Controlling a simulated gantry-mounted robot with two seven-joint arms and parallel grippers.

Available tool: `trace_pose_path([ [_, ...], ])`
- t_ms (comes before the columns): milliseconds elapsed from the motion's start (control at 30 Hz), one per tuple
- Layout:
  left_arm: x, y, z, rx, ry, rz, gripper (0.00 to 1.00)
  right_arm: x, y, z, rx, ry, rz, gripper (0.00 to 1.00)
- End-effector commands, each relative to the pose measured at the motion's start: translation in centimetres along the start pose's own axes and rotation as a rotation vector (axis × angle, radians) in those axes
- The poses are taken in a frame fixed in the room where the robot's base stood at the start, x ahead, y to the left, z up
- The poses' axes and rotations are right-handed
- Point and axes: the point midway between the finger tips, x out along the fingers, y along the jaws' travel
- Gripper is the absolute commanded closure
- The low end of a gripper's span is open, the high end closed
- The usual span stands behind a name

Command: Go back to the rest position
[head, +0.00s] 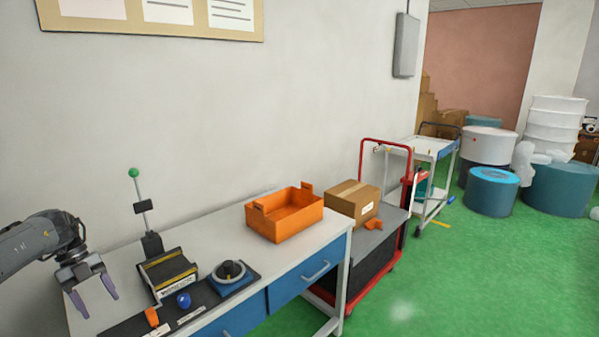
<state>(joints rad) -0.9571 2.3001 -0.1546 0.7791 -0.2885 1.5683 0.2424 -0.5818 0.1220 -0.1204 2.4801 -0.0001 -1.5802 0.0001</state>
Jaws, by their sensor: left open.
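My left gripper (95,299) comes in from the left edge and hangs over the left end of the white workbench (212,234). Its two fingers are apart, with nothing seen between them. It is to the left of a black and yellow device (168,273) on the bench and is not seen touching it. My right gripper is not in view.
An orange bin (284,214) stands at the bench's right end. A round black part (230,271), a blue ball (184,300) and an orange piece (152,317) are near the front. A green-tipped post (141,205) rises behind. A red-handled cart (378,258) carries a cardboard box (352,201).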

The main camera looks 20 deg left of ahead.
Motion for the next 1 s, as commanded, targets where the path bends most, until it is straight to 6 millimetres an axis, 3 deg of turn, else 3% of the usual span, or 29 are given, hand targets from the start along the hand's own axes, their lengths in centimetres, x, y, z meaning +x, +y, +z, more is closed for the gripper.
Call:
trace_pose_path([
  [167,1.3,5.4,1.6,-0.083,0.096,-0.084,0.38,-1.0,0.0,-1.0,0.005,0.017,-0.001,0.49],
  [267,3.3,8.9,2.0,-0.134,0.179,-0.140,0.38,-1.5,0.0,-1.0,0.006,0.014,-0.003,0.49],
  [367,6.8,13.1,1.9,-0.193,0.290,-0.215,0.38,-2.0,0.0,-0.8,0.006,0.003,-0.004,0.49],
  [433,10.2,15.7,1.4,-0.235,0.361,-0.279,0.38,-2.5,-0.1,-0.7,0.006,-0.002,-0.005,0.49],
  [600,19.7,19.5,-1.2,-0.324,0.486,-0.438,0.38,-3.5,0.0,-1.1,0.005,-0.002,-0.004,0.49],
  [767,28.9,19.4,-6.1,-0.408,0.562,-0.597,0.38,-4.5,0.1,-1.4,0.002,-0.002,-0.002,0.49],
  [900,35.6,16.3,-12.1,-0.491,0.600,-0.740,0.38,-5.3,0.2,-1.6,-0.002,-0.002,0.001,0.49],
  [1000,39.0,12.8,-16.8,-0.565,0.610,-0.840,0.38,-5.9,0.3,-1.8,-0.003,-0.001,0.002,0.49],
])
